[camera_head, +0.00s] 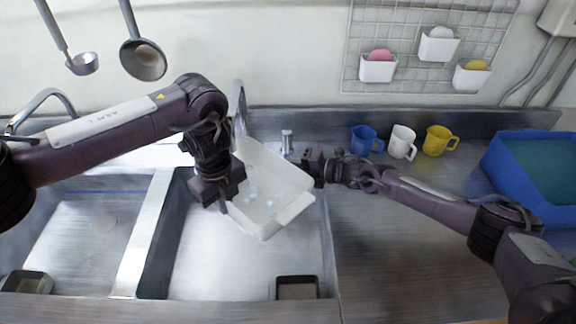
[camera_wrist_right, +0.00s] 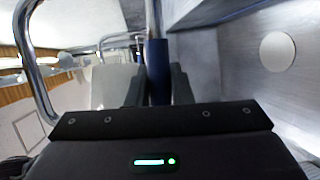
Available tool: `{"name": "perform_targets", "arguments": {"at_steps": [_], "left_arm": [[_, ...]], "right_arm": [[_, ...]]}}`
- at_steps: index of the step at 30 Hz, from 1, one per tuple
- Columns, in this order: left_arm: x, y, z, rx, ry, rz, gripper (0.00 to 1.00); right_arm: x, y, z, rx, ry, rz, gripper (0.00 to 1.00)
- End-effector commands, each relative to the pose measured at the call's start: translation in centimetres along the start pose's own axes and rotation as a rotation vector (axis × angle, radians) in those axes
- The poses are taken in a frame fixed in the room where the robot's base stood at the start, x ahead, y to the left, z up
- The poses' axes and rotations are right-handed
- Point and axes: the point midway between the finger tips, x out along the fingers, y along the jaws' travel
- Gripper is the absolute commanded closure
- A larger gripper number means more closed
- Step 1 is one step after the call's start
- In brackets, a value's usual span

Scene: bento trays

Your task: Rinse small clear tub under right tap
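The small clear tub (camera_head: 270,172), whitish and see-through, is held tilted over the right sink basin, beneath the right tap (camera_head: 240,100). Several pale bluish spots show inside it; I cannot tell whether they are water. My left gripper (camera_head: 222,190) is at the tub's left wall and appears shut on it, its fingertips partly hidden. My right gripper (camera_head: 312,166) is just right of the tub, by the small chrome fitting (camera_head: 287,141). In the right wrist view, its fingers (camera_wrist_right: 158,85) close around an upright bar with a blue sleeve (camera_wrist_right: 158,62). No clear water stream shows.
The left basin (camera_head: 85,225) holds a small dark dish (camera_head: 27,282); another dark dish (camera_head: 297,287) is in the right basin. Blue, white and yellow mugs (camera_head: 402,142) stand at the back right. A blue crate (camera_head: 500,170) is at far right. Ladles (camera_head: 143,60) hang above.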

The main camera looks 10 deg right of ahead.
Motion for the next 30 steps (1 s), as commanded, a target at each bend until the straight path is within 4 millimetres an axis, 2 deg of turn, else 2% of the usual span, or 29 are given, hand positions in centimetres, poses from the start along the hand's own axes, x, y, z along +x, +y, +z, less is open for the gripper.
{"name": "perform_targets", "arguments": {"at_steps": [1,3,4,11,22,30], "left_arm": [[0.0,0.0,0.0,0.000,0.000,-0.001,1.00],[0.0,0.0,0.0,0.000,0.000,-0.001,1.00],[0.0,0.0,0.0,0.000,0.000,-0.001,1.00],[0.0,0.0,0.0,0.000,0.000,-0.001,1.00],[0.0,0.0,0.0,0.000,0.000,-0.001,1.00],[0.0,0.0,0.0,0.000,0.000,-0.001,1.00]], "right_arm": [[0.0,0.0,0.0,0.000,0.000,-0.001,0.90],[0.0,-0.1,0.0,0.001,0.000,-0.001,0.99],[0.0,-0.1,0.0,0.001,0.000,-0.001,1.00],[-0.1,-0.1,0.1,-0.001,0.005,-0.002,1.00],[-2.3,-0.7,1.2,-0.036,0.171,-0.003,1.00],[-2.7,-0.8,1.3,-0.038,0.198,-0.001,1.00]]}}
